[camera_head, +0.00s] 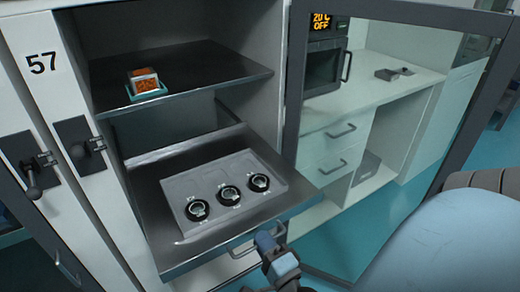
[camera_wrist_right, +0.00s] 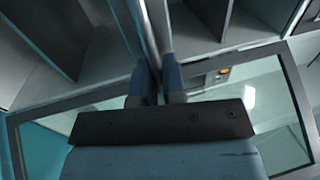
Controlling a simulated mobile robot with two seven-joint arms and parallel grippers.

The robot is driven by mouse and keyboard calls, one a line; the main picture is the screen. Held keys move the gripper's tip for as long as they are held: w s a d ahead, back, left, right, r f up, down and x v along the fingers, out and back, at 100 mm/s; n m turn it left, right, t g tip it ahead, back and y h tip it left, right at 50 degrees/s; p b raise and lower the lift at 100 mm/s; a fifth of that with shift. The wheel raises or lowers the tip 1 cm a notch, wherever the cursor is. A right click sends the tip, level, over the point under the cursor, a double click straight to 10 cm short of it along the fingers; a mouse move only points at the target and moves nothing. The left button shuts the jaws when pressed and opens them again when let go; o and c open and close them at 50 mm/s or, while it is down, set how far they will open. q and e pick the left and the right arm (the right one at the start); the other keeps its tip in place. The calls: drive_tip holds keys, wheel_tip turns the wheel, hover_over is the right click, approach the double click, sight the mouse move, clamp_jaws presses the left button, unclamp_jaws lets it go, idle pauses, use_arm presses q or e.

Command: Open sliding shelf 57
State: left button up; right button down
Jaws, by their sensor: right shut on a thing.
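The sliding shelf (camera_head: 160,252) is a dark metal pull-out in the lower part of the cabinet marked 57 (camera_head: 42,63). It stands out past the cabinet front and carries a grey panel with three round black pieces. A silver handle (camera_head: 243,248) runs along its front edge. My right gripper (camera_head: 268,246) is shut on this handle near its right end. In the right wrist view the blue fingers (camera_wrist_right: 156,82) close around a thin bar, whose gripped part is mostly hidden. My left gripper is not in view.
A fixed shelf (camera_head: 190,75) above holds a small orange-display device (camera_head: 145,82). An open glass door (camera_head: 385,120) stands right of the shelf, close to my right gripper. Door latches (camera_head: 80,145) are at left. A white counter with drawers shows behind the glass.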

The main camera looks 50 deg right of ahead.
drive_tip(key=c, duration=1.2)
unclamp_jaws()
drive_tip(key=shift+r, duration=0.1)
